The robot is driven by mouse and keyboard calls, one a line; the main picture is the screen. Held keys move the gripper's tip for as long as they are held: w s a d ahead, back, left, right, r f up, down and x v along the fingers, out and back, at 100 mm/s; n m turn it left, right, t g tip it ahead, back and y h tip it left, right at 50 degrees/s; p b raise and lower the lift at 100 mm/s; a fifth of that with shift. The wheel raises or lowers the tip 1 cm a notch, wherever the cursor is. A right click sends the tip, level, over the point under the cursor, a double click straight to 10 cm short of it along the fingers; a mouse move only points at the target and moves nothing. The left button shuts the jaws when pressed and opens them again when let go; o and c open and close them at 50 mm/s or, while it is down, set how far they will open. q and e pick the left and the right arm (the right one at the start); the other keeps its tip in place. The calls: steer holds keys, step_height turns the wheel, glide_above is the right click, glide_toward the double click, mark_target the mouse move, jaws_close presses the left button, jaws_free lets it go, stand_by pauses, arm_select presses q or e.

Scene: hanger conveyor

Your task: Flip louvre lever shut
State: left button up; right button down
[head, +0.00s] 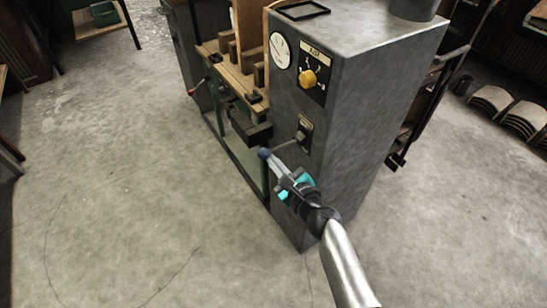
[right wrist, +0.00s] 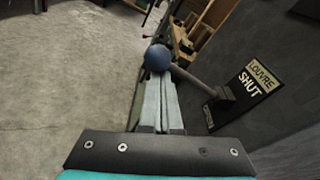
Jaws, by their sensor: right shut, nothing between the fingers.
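The louvre lever has a dark blue ball knob (head: 264,153) on a grey rod, which sticks out from a small black plate (head: 306,124) on the cabinet's front. In the right wrist view the knob (right wrist: 158,58) is just beyond my fingertips. There the rod (right wrist: 192,77) runs right to a pivot on the black plate (right wrist: 247,88), which reads "LOUVRE SHUT". My right gripper (head: 270,162) is shut and empty, its tips at the knob; its closed fingers (right wrist: 160,86) also show in the right wrist view. I cannot tell whether they touch the knob. My left gripper is out of view.
The lever is on a tall grey metal cabinet (head: 360,90) with a round gauge (head: 280,50) and a yellow rotary knob (head: 308,78). A wooden-topped bench or rack (head: 235,78) stands against its left side. The concrete floor (head: 110,200) at left is clear.

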mark_target(275, 150)
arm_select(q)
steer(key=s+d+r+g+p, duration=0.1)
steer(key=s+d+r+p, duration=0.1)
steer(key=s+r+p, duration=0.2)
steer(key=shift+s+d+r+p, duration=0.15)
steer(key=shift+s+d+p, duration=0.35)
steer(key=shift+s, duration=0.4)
arm_select(e)
step_height(275, 150, up, 4)
steer(key=m, duration=0.3)
steer(key=shift+w+d+f+m+g+y, duration=0.15)
steer(key=shift+f+m+g+y, duration=0.15)
steer(key=shift+g+y, duration=0.1)
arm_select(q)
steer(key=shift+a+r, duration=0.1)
arm_select(e)
steer(key=shift+r, duration=0.15)
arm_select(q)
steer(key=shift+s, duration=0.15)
